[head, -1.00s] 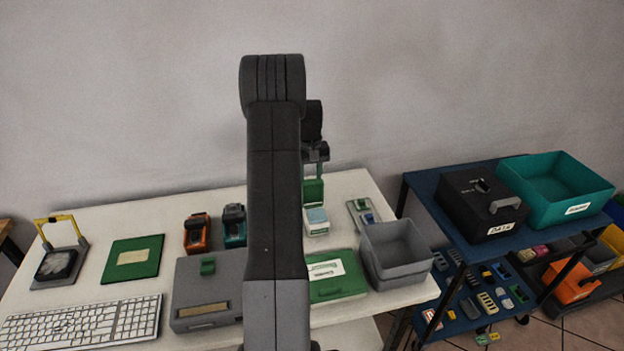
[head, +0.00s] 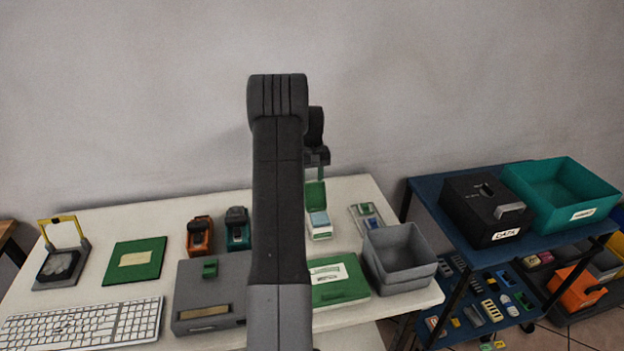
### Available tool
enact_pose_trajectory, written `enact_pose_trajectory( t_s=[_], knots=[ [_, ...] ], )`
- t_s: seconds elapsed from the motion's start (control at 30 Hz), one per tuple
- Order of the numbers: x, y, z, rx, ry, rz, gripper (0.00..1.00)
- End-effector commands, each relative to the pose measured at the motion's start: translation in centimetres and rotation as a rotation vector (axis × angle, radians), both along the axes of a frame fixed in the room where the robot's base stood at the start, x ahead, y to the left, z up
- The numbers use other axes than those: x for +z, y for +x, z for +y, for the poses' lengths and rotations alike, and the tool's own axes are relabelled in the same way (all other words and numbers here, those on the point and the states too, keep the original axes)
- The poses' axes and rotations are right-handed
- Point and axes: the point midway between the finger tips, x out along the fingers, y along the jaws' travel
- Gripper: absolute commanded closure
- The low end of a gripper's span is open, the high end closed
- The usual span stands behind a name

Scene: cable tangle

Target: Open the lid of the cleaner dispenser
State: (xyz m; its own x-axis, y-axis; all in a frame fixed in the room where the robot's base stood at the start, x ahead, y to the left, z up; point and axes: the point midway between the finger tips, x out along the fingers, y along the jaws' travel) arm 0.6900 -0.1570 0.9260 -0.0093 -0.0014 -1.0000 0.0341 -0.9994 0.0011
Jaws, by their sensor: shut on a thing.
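The cleaner dispenser (head: 320,228) is a small white box with a pale blue-green top, on the far part of the white table, just right of my arm. Its green lid (head: 315,195) stands raised, about upright, at the back of the box. My gripper (head: 322,172) is at the lid's upper edge, shut on the lid. My arm hides part of the gripper, and the fingertips are small and dark here, so the exact grip is hard to see.
Right of the dispenser are a grey tray with small coloured parts (head: 367,216) and a grey bin (head: 400,259). A green case (head: 338,282) lies in front. Orange (head: 199,237) and teal (head: 237,230) devices stand left. A blue cart (head: 440,214) is at the right.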

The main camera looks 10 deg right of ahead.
Motion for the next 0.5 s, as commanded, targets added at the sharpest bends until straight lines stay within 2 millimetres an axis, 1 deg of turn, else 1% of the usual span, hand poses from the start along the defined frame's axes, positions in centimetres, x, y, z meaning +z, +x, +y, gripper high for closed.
enact_pose_trajectory(
  t_s=[0.03, 0.2, 0.23, 0.3, 0.33, 0.5],
  knots=[
    [-0.40, 0.21, 0.14, 0.001, 0.002, -0.006, 1.00],
    [-0.46, 0.20, 0.16, 0.001, 0.002, -0.005, 1.00],
    [-0.46, 0.19, 0.16, 0.001, 0.002, -0.005, 0.55],
    [-0.44, 0.15, 0.14, 0.001, 0.002, -0.004, 0.41],
    [-0.42, 0.14, 0.13, 0.001, 0.002, -0.003, 0.38],
    [-0.27, 0.10, 0.07, 0.000, 0.001, -0.003, 0.38]
  ],
)
